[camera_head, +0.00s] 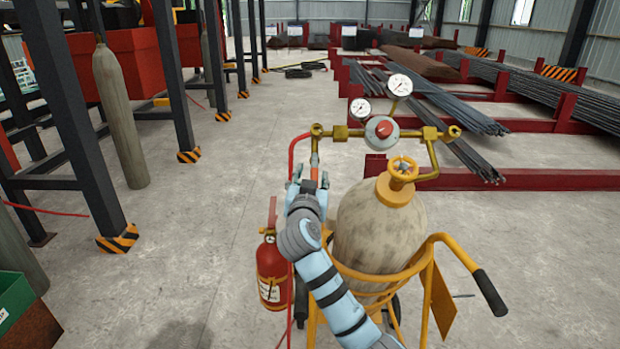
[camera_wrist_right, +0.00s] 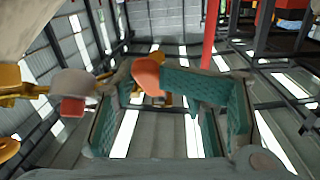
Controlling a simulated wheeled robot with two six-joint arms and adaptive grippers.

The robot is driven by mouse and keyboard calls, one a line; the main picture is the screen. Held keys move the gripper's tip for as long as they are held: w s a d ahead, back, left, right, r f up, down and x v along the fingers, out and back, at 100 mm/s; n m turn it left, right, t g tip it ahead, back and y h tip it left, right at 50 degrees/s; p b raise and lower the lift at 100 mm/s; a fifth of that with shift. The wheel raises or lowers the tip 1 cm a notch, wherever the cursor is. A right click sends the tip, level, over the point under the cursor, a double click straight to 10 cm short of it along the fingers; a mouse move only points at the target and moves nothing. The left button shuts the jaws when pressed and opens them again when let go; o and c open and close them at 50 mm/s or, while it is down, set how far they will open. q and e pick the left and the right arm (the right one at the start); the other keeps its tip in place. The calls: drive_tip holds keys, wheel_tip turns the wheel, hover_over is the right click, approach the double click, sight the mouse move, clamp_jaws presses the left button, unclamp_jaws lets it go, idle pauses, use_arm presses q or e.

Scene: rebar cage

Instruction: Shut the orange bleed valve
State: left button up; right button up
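The orange bleed valve (camera_wrist_right: 147,75) shows in the right wrist view as a small orange handle between my fingertips. In the head view a little of its orange (camera_head: 314,160) shows just above my gripper, below the left end of the brass regulator (camera_head: 348,131). My right gripper (camera_head: 308,185) reaches up from the bottom, left of the gas cylinder (camera_head: 372,237). In the wrist view my right gripper (camera_wrist_right: 145,82) has its teal-padded fingers bent in, with the tips closed against the orange handle. The fingers partly hide the valve. My left gripper is not in view.
Two gauges (camera_head: 399,85) and a red knob (camera_head: 383,129) sit on the regulator. A yellow handwheel (camera_head: 402,170) tops the cylinder, held in a yellow cart (camera_head: 428,262). A red hose (camera_head: 291,160) and a fire extinguisher (camera_head: 271,272) are left of my arm.

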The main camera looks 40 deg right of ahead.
idle(0.3)
drive_tip(key=shift+s+a+p, duration=0.3)
drive_tip(key=shift+s+a, duration=0.2)
drive_tip(key=s+d+p+v, duration=0.1)
drive_tip(key=v, duration=1.4)
drive_tip(key=shift+p, duration=0.4)
drive_tip(key=shift+s+f, duration=0.1)
drive_tip(key=shift+a, duration=0.1)
